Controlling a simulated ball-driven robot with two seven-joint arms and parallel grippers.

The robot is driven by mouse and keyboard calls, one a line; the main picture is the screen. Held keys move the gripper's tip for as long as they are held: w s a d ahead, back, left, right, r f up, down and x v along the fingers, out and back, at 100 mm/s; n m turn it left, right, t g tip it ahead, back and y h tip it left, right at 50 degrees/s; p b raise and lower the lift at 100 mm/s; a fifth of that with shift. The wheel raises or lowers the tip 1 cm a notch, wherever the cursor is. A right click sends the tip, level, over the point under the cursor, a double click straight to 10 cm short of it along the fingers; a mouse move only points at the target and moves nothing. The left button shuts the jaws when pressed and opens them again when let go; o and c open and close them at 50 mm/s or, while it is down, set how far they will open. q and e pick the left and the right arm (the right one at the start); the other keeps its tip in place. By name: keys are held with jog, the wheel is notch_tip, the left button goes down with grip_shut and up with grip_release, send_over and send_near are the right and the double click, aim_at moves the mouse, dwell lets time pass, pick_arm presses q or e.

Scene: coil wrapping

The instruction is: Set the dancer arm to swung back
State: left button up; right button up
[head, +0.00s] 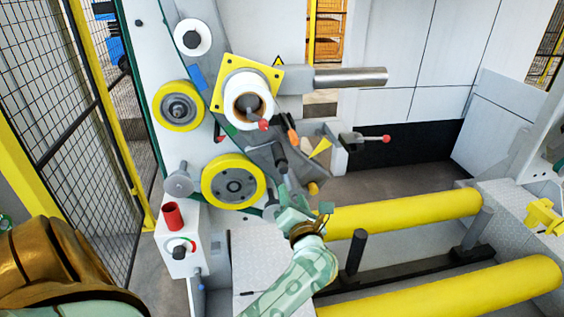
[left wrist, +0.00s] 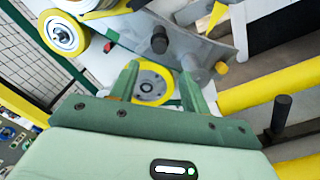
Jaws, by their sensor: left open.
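The dancer arm looks to be the grey plate (head: 262,155) on the machine face, slanting down to the right below the white core. It also shows at the top of the left wrist view (left wrist: 195,48). A dark peg handle (left wrist: 159,40) sticks out from it. My left gripper (head: 302,203) is just below the plate's lower end in the head view. In the left wrist view its green fingers (left wrist: 160,74) are spread, with nothing held between them. The peg lies beyond the fingertips, apart from them. My right gripper is not in view.
Yellow rollers (head: 238,181) flank the plate. A steel shaft (head: 350,77) and a red-knobbed lever (head: 386,138) stick out to the right. Thick yellow bars (head: 400,215) run low at right. A red-topped control box (head: 173,215) stands left; mesh fencing (head: 60,90) lies beyond.

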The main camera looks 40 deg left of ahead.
aim_at(284, 172)
pick_arm(q)
jog(key=x, duration=1.4)
jog(key=shift+w+a+f, duration=0.1)
jog(key=shift+a+f, duration=0.05)
jog(key=shift+a, duration=0.1)
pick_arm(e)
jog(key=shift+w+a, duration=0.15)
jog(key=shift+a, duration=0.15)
pick_arm(q)
grip_shut()
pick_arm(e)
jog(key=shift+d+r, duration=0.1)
